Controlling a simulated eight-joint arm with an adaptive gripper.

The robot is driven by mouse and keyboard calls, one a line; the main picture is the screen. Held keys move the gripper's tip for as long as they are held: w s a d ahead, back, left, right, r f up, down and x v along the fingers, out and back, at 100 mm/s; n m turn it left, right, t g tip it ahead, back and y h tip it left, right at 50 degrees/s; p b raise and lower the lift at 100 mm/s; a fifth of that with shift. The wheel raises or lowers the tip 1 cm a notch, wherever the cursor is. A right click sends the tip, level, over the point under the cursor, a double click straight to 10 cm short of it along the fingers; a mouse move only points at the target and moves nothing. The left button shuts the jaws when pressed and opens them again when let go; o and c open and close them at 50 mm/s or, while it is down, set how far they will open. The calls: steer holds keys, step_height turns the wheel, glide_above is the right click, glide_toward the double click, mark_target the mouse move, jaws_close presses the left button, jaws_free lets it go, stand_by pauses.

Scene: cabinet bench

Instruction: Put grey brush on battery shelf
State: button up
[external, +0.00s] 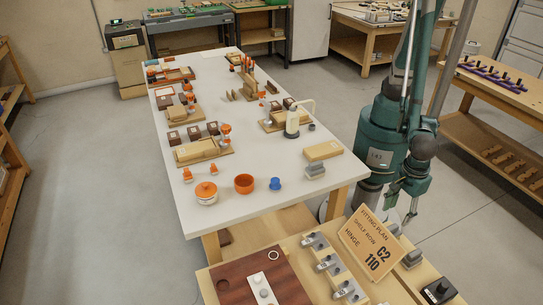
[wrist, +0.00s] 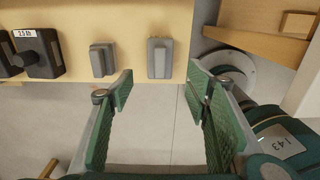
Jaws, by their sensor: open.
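Two grey blocks with raised ridges lie on the wooden bench in the wrist view: one nearer the middle (wrist: 160,57) and one further left (wrist: 102,60). One also shows beside the sign in the external view (external: 411,258). I cannot tell for certain which is the grey brush. I cannot make out which place is the battery shelf.
A black device (wrist: 38,52) with a label sits left of the grey blocks. A fitting-plan sign (external: 372,243) and silver hinge-like parts (external: 328,263) stand on the near bench. The white table (external: 215,105) carries several orange, brown and wooden items.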

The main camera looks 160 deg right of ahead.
stand_by(0.7)
steer(key=s+d+r+m+t, duration=0.2)
steer(key=r+m, duration=0.4)
steer(key=r, duration=0.2)
steer(key=s+d+r+m+t, duration=0.1)
steer(key=s+d+r+m, duration=0.1)
steer(key=r+m, duration=0.45)
steer(key=s+d+r+m+t, duration=0.4)
steer(key=s+r+m, duration=0.7)
steer(key=r+m, duration=0.3)
steer(key=shift+s+d, duration=0.2)
steer(key=shift+s, duration=0.1)
steer(key=shift+o, duration=0.5)
steer(key=shift+m, duration=0.25)
